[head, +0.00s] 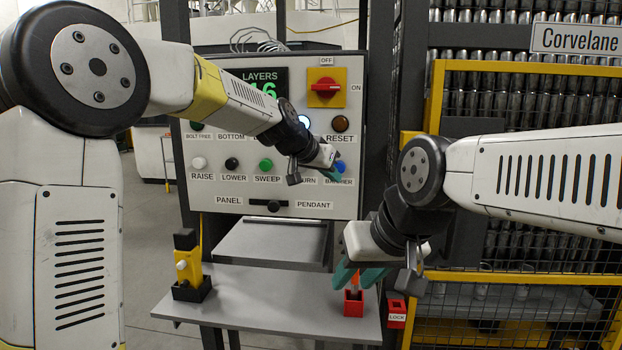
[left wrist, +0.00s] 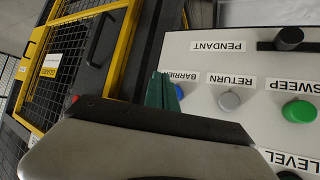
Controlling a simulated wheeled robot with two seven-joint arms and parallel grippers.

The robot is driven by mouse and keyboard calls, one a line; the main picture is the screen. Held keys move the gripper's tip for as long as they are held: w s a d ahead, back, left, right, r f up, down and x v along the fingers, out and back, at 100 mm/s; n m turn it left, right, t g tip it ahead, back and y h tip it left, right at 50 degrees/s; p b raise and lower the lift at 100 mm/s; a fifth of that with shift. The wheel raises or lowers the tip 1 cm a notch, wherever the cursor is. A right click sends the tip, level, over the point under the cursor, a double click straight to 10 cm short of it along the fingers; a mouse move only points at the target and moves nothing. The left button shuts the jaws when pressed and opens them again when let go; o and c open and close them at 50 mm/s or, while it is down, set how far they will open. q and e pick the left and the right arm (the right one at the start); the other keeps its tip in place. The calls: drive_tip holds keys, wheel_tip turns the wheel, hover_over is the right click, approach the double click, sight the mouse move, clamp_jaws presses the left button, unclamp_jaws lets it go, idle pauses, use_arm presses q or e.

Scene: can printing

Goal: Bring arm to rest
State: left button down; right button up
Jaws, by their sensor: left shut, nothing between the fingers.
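My left gripper (head: 333,174) is shut and empty at the lower right of the control panel (head: 210,180). Its teal fingertips are beside the blue BARRIER button (head: 340,166). In the left wrist view the teal fingers (left wrist: 163,92) partly cover that blue button (left wrist: 179,92); I cannot tell whether they touch it. My right gripper (head: 357,278) points down over the shelf's right end. Its teal fingers are apart, with an orange piece (head: 354,281) in a red holder (head: 353,304) between and below them.
A grey shelf (head: 260,300) juts out below the panel, with a yellow-and-black device (head: 187,268) on its left. A red LOCK box (head: 397,312) is right of it. A yellow-framed mesh fence (head: 520,279) stands at the right.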

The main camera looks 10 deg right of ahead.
use_arm(q)
drive_tip(key=s+a+n+y, duration=0.2)
drive_tip(key=s+a, duration=0.6)
drive_tip(key=a, duration=0.2)
drive_tip(key=s+a+n+y, duration=0.1)
drive_tip(key=s+a+n, duration=0.1)
drive_tip(key=s+a, duration=0.65)
drive_tip(key=s+a+f+n+y, duration=0.1)
drive_tip(key=s+a+f+n, duration=0.1)
drive_tip(key=s+a+f, duration=0.2)
drive_tip(key=s+a+f+n+g+y, duration=0.1)
drive_tip(key=s+a+f, duration=0.3)
drive_tip(key=s+a, duration=0.4)
drive_tip(key=shift+s+a+f+n+y, duration=0.35)
drive_tip(key=shift+s+n, duration=0.45)
drive_tip(key=shift+s, duration=0.4)
drive_tip(key=shift+a, duration=0.1)
